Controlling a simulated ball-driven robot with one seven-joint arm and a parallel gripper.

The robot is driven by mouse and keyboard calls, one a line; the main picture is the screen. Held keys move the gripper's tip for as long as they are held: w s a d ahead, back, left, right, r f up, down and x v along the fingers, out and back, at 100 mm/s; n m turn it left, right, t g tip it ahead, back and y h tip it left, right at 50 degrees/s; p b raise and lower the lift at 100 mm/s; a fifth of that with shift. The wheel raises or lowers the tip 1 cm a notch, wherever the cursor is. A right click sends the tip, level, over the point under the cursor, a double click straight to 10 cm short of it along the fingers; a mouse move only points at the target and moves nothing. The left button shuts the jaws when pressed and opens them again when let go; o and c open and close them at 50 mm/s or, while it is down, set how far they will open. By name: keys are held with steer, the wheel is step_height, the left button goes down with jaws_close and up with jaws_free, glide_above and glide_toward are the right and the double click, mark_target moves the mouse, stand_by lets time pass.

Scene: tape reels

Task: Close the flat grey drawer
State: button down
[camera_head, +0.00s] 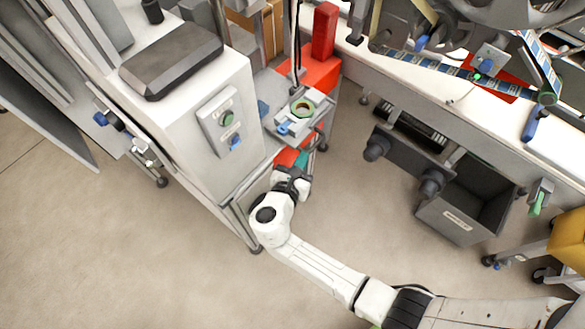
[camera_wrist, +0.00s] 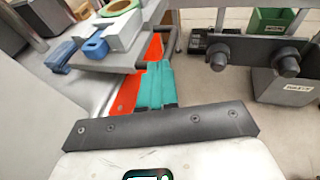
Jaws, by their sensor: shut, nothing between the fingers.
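The flat grey drawer (camera_head: 405,160) appears to be the dark grey front with two round black knobs under the white bench. Dark contents show in a gap behind its front, so it looks pulled out. In the wrist view its front (camera_wrist: 225,46) is at the upper right. My gripper (camera_head: 302,160) is to the left of the drawer and apart from it, by the grey stand. Its teal fingers are together and empty in the wrist view (camera_wrist: 155,84). The far ends of the drawer's sides are hidden under the bench.
A grey shelf (camera_wrist: 105,62) with a green reel and blue parts stands close to my gripper, with red-orange parts beside it. A labelled grey bin (camera_head: 465,213) is by the drawer. Open floor (camera_head: 370,220) lies between my gripper and the drawer.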

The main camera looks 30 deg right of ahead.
steer(key=w+d, duration=0.3)
steer(key=d, duration=0.6)
steer(key=w+d+b, duration=0.1)
steer(key=w+d, duration=0.1)
steer(key=d, duration=0.6)
steer(key=shift+w+d+b, duration=0.3)
steer(key=shift+w+d, duration=0.1)
steer(key=shift+d+r, duration=0.1)
steer(key=shift+r, duration=0.1)
